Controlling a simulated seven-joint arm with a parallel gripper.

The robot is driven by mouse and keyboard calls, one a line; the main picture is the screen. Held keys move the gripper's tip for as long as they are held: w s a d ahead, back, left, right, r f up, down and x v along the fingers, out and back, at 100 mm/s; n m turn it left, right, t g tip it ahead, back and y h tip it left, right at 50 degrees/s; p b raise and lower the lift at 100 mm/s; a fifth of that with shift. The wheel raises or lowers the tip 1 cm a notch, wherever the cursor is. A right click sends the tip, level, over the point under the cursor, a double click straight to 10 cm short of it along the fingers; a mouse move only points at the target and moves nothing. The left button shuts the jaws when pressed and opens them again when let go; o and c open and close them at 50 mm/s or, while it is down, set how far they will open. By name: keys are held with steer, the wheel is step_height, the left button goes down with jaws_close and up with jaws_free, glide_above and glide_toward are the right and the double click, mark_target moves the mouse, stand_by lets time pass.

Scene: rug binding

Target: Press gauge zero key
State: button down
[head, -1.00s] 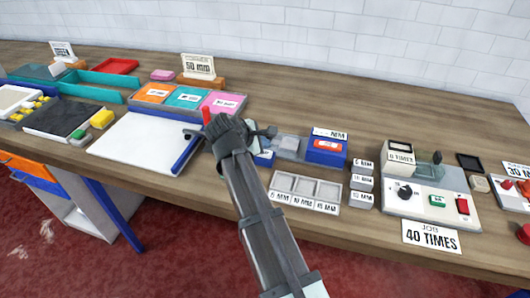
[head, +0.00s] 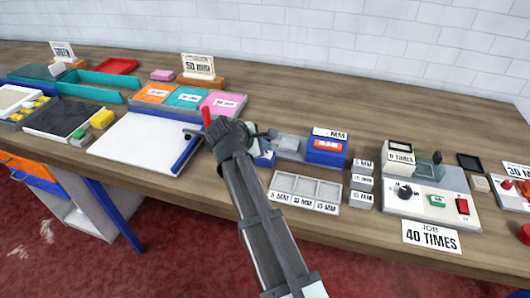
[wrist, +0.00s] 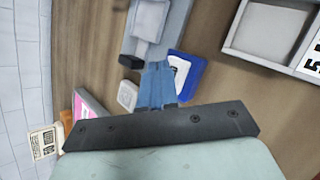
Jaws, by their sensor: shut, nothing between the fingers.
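The gauge stands right of my arm in the head view, with a grey bed (head: 288,147), a blue block (head: 327,151) bearing a red-and-white label, and an MM readout card (head: 330,134) on top. A small blue piece with a white face (head: 265,159) sits at its left front, partly covered by my arm; it may be the zero key. In the wrist view my gripper (wrist: 157,68) is shut and empty, its blue fingers just beside that blue-and-white piece (wrist: 187,76). I cannot tell whether they touch. My wrist hides the fingertips in the head view.
A small pale square (wrist: 128,95) lies left of the fingers in the wrist view. Coloured bins (head: 190,99) stand behind.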

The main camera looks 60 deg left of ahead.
steer(key=shift+f, duration=0.4)
stand_by(0.8)
steer(key=shift+r, duration=0.85)
steer(key=shift+r, duration=2.5)
